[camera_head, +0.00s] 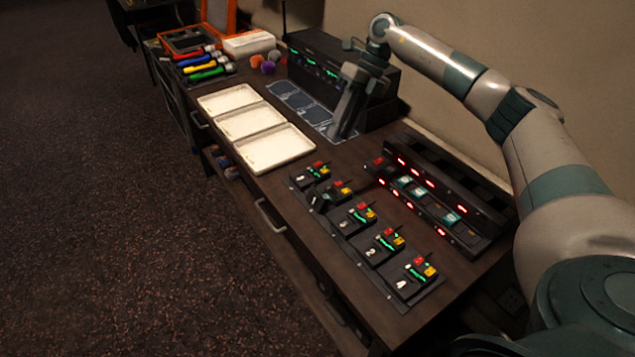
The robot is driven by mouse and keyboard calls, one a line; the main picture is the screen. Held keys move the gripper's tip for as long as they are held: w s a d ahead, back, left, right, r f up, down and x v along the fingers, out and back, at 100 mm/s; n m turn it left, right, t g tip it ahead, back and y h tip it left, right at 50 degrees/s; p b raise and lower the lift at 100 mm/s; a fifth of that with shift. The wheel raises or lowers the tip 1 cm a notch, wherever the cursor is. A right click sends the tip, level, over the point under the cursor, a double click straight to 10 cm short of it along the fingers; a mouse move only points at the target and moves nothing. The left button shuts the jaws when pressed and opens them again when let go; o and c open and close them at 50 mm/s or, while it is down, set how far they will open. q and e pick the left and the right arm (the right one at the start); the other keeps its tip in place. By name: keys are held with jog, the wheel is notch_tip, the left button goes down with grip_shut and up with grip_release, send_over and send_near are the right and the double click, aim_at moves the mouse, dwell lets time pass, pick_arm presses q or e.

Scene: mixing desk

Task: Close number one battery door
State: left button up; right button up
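A row of several small black units with red and yellow buttons and green lit marks stands on the desk. The second unit from the far end (339,191) has a dark flap (318,201) standing up at its left side, which looks like an open battery door. The other units, such as the nearest one (412,280), show white number marks and no raised flap. My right gripper (339,132) points down beyond the row, near the blue mat, apart from the units. Its finger gap cannot be made out. My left gripper is not in view.
A black charging rack (440,205) with red lights and several batteries lies right of the units. Three white trays (272,149), a dark blue mat (290,98) and a black box with green lights (318,62) are farther back. Coloured markers (205,66) lie at the far left.

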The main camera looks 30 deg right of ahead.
jog(key=shift+s+d+r, duration=0.2)
jog(key=shift+d, duration=0.4)
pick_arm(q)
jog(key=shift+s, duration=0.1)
pick_arm(e)
jog(key=p, duration=0.2)
send_near(316, 193)
jog(key=p+x, duration=0.3)
jog(key=x, duration=0.2)
jog(key=shift+a+f, duration=0.15)
jog(key=shift+a, duration=0.05)
jog(key=shift+a+f+p, duration=0.25)
jog(key=shift+f+p, duration=0.05)
jog(key=shift+f, duration=0.3)
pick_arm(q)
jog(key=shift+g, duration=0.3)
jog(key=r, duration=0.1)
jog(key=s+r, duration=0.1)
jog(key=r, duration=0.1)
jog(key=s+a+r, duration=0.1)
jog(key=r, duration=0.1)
